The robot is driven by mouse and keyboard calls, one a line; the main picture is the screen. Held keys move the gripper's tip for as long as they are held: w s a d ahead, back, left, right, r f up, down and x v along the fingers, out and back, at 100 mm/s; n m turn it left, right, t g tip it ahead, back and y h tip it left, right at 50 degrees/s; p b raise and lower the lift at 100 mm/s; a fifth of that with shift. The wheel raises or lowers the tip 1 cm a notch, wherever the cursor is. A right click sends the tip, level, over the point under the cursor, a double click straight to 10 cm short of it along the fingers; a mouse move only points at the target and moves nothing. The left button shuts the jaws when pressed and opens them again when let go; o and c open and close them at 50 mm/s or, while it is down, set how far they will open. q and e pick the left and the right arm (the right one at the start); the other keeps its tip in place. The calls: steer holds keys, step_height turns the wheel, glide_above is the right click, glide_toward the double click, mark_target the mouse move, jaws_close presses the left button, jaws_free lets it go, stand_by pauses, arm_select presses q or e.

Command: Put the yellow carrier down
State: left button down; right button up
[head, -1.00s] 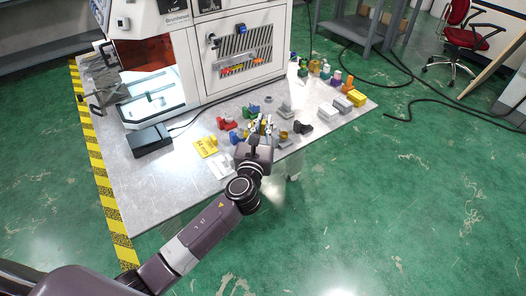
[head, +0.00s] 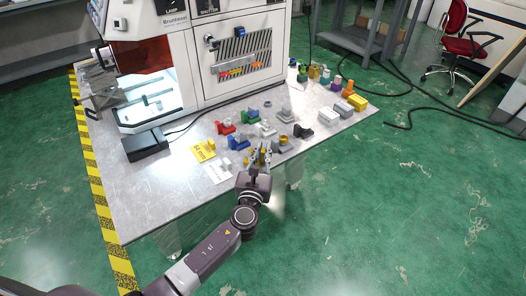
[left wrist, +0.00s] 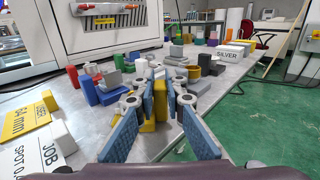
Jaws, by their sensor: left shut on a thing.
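The yellow carrier (left wrist: 160,101) is an upright yellow block between the blue pads of my left gripper (left wrist: 165,112) in the left wrist view. The gripper is shut on it, and the pads hide part of its sides. In the head view, my left gripper (head: 259,158) is at the front edge of the metal table (head: 150,205), with only a little yellow showing between its fingers. I cannot tell whether the carrier's underside touches the table. My right gripper is not in view.
Several coloured parts stand just beyond the gripper, including a red one (head: 226,128) and a blue one (head: 238,143). A yellow card (head: 203,150) and a white card (head: 218,171) lie to its left. The white machine (head: 240,55) stands behind. The table's front left is clear.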

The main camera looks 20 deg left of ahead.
arm_select(q)
steer(key=c, duration=2)
jaws_free()
steer(key=shift+f, duration=0.1)
steer(key=shift+s+d, duration=0.25)
steer(key=shift+s, duration=1.75)
steer(key=shift+s+d, duration=0.25)
steer(key=shift+s, duration=1.7)
steer(key=shift+s+d, duration=0.25)
steer(key=shift+s, duration=1.75)
